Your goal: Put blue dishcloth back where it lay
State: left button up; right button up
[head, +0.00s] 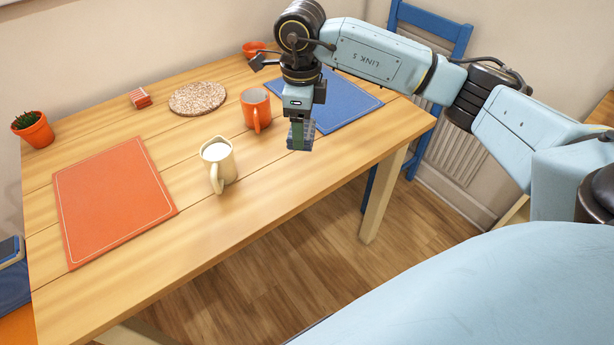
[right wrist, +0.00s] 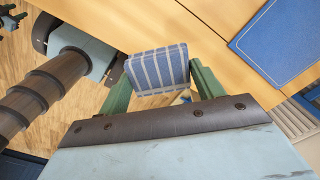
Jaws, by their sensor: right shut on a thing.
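The blue dishcloth (head: 302,138) is a small folded cloth with pale stripes. My right gripper (head: 301,128) is shut on it and holds it in the air near the table's front edge, in front of the blue placemat. In the right wrist view the dishcloth (right wrist: 158,70) sits between the two green fingers of my right gripper (right wrist: 160,88). In that view it overlaps the table's edge, with floor showing beside it.
On the table (head: 255,195) are a cream jug (head: 222,165), an orange mug (head: 254,110), a blue placemat (head: 345,103), an orange placemat (head: 110,195), a round cork mat (head: 197,98), a red bowl (head: 253,48), a small red-and-white stack (head: 140,98) and a potted cactus (head: 35,132). A blue chair (head: 440,28) stands behind.

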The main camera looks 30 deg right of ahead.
jog(key=m, duration=0.2)
jog(key=d+f+m, duration=0.1)
jog(key=m, duration=0.1)
jog(key=shift+w+d+f+b, duration=0.15)
jog(key=shift+w+d+b, duration=0.05)
jog(key=shift+b, duration=0.15)
jog(key=shift+f, duration=0.35)
notch_tip(320, 180, down, 5)
jog(key=shift+r+b, duration=0.2)
jog(key=shift+b, duration=0.4)
notch_tip(320, 180, down, 5)
jog(key=shift+r+b, duration=0.2)
jog(key=shift+b, duration=0.35)
pick_arm(q)
jog(key=w+r, duration=0.4)
jog(key=w, duration=0.2)
jog(key=shift+d+r, duration=0.15)
jog(key=shift+d, duration=0.1)
pick_arm(e)
jog(key=shift+f, duration=0.1)
jog(key=o, duration=1)
pick_arm(q)
jog(key=shift+w+r+t, duration=0.15)
jog(key=shift+r+t, duration=0.1)
jog(key=shift+t, duration=0.05)
pick_arm(e)
jog(key=shift+o, duration=0.2)
